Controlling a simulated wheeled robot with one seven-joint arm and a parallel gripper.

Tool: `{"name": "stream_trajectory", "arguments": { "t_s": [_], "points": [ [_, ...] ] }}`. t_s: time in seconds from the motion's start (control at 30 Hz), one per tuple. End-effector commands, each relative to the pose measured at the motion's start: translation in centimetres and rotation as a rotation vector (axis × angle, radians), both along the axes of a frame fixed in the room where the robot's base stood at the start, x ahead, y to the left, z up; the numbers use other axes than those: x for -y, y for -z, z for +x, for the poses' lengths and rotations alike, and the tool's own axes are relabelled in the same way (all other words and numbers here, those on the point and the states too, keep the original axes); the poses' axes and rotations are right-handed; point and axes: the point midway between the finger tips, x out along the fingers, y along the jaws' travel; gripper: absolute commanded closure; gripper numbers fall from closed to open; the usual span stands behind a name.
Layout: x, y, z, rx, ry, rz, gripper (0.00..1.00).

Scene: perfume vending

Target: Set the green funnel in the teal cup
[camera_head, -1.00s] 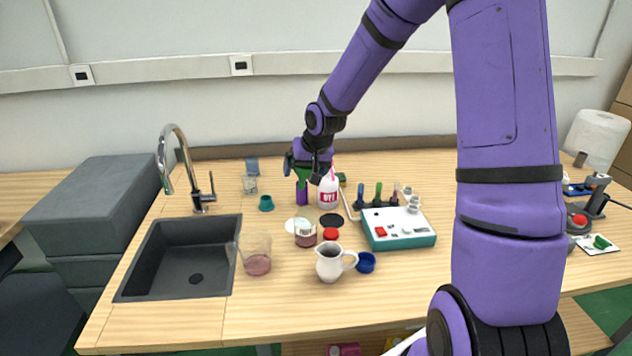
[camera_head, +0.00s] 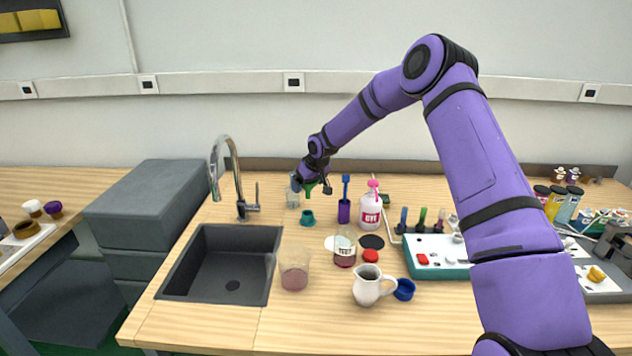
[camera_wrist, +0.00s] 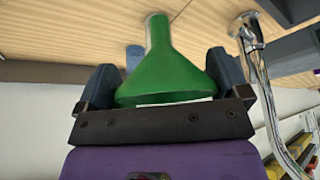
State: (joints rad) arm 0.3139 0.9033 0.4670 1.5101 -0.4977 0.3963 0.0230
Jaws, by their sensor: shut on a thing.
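The green funnel (camera_head: 308,191) is held in my gripper (camera_head: 312,185), above the bench. In the wrist view, its wide mouth and narrow stem show clearly; the funnel (camera_wrist: 166,68) sits between the two dark fingers of my gripper (camera_wrist: 166,80), which are shut on it. The stem points away from my wrist, toward the bench. The small teal cup (camera_head: 307,218) stands on the bench, just below the funnel in the head view. The funnel is apart from it, and exact alignment in depth is hard to tell. I cannot make out the teal cup in the wrist view.
A glass beaker (camera_head: 293,198) stands left of the funnel. A purple holder (camera_head: 344,210) with a blue tool and a white bottle (camera_head: 370,212) stand to the right. The tap (camera_head: 236,180) and sink (camera_head: 222,264) are at left. A beaker with pink liquid (camera_head: 294,270) is in front.

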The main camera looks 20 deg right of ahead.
Motion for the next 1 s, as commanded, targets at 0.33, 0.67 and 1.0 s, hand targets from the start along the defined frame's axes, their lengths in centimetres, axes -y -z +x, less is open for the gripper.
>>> {"name": "stream_trajectory", "arguments": {
  "t_s": [0.33,0.67,1.0],
  "points": [
    [-0.1,1.5,0.4,0.0,-0.01,-0.005,0.29],
    [-0.1,3.8,0.3,0.0,-0.009,-0.006,0.29],
    [-0.1,6.1,0.4,0.001,-0.009,-0.005,0.29]
  ]
}}
